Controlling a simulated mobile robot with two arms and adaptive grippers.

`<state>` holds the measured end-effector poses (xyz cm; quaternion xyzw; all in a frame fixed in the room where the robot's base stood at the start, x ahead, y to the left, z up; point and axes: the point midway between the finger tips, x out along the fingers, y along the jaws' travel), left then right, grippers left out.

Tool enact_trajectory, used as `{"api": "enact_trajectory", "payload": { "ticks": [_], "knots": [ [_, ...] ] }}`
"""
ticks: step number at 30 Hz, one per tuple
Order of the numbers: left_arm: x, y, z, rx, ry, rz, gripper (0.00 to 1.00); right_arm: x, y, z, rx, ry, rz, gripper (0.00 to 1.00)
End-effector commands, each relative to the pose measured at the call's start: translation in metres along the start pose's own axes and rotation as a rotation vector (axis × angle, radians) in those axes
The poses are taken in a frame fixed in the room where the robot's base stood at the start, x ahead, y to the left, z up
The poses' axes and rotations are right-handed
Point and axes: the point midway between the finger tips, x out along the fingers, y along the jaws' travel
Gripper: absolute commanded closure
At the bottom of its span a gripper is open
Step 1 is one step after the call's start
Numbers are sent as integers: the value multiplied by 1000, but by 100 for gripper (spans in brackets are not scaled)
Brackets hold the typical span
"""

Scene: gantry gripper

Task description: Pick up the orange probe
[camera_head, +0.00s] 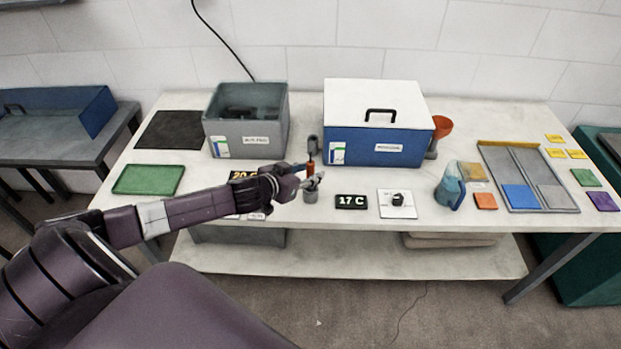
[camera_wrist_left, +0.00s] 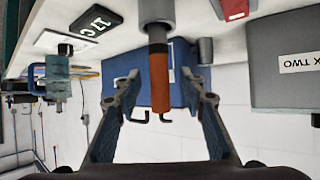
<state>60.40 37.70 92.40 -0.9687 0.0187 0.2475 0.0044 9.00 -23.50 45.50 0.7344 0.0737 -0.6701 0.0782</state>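The orange probe (camera_head: 310,168) stands upright in a small grey cylindrical holder (camera_head: 310,196) near the table's front edge. My left gripper (camera_head: 314,183) is at the probe, coming from the left. In the left wrist view, which looks upside down, the orange probe (camera_wrist_left: 159,80) hangs between the two fingers of my left gripper (camera_wrist_left: 163,98). The fingers are open, with a clear gap visible on both sides of the probe. The grey holder (camera_wrist_left: 156,12) shows at the top there. My right gripper is in neither view.
A grey open box (camera_head: 279,135) and a blue box with a white lid (camera_head: 350,148) stand behind. A small dark cylinder (camera_head: 313,145) stands between them. A "17 C" display (camera_head: 351,202) and a white dial plate (camera_head: 397,212) lie right of the holder. A blue jug (camera_head: 449,190) stands farther right.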

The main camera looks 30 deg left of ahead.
Motion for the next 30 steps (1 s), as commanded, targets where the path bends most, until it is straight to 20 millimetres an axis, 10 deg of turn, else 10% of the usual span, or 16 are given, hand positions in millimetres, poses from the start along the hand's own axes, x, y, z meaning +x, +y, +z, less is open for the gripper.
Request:
{"api": "enact_trajectory", "payload": {
  "ticks": [12,22,30],
  "knots": [
    [11,1,1,1,-1,1,64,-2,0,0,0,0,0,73],
    [11,0,1,1,-1,0,100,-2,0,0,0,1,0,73],
    [11,0,0,1,0,0,100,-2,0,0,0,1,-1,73]
  ]
}}
